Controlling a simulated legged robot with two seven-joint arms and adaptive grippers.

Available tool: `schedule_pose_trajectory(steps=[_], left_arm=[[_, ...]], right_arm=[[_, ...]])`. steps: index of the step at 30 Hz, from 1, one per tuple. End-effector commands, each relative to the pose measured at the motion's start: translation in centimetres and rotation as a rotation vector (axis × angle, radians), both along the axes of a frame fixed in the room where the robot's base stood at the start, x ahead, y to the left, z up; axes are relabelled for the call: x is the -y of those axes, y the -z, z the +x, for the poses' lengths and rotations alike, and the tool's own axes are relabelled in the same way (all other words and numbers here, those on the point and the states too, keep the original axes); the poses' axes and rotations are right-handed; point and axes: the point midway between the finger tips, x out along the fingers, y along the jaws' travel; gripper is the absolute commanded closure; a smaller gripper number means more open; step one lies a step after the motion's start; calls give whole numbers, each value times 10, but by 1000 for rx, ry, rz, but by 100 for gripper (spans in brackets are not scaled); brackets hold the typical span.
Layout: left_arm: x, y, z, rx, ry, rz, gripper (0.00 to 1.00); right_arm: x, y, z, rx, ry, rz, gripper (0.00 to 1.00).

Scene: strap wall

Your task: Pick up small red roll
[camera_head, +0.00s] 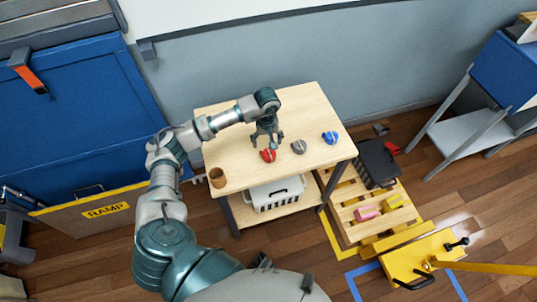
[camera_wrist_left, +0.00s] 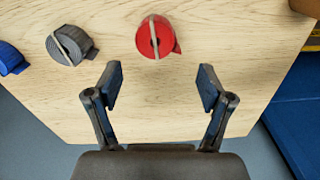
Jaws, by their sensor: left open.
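The small red roll (camera_head: 268,155) lies on the wooden table top (camera_head: 305,105), with a pale band across it. It also shows in the left wrist view (camera_wrist_left: 155,37), ahead of the fingertips and roughly centred between them. My left gripper (camera_head: 265,142) is above the table close to the red roll. In the left wrist view my left gripper (camera_wrist_left: 160,85) has its two fingers spread apart with bare table between them. My right gripper is not in view.
A grey roll (camera_head: 298,146) and a blue roll (camera_head: 330,137) lie to the right of the red one. A brown cup (camera_head: 217,177) stands at the table's left front corner. A white basket (camera_head: 275,194) sits on the lower shelf. A pallet (camera_head: 365,205) stands to the right.

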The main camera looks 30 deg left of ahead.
Motion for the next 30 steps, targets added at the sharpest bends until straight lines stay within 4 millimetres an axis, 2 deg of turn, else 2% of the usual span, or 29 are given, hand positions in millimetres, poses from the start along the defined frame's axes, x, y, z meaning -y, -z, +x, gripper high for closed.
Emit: schedule_pose_trajectory(steps=[3, 8, 11, 15, 18, 26, 30], left_arm=[[2, 18, 0, -1, -1, 0, 20], [5, 27, 0, 0, 0, 1, 20], [6, 41, -1, -3, 0, 0, 20], [6, 64, -1, -2, -1, -3, 20], [5, 74, 0, -2, -1, -3, 20], [5, 77, 0, 1, 0, -2, 20], [5, 77, 0, 1, 0, -1, 52]], right_arm=[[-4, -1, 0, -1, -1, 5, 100], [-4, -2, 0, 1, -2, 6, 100], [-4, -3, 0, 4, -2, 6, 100], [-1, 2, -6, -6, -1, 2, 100], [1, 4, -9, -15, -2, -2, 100], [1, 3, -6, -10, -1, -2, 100], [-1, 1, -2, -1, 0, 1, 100]])
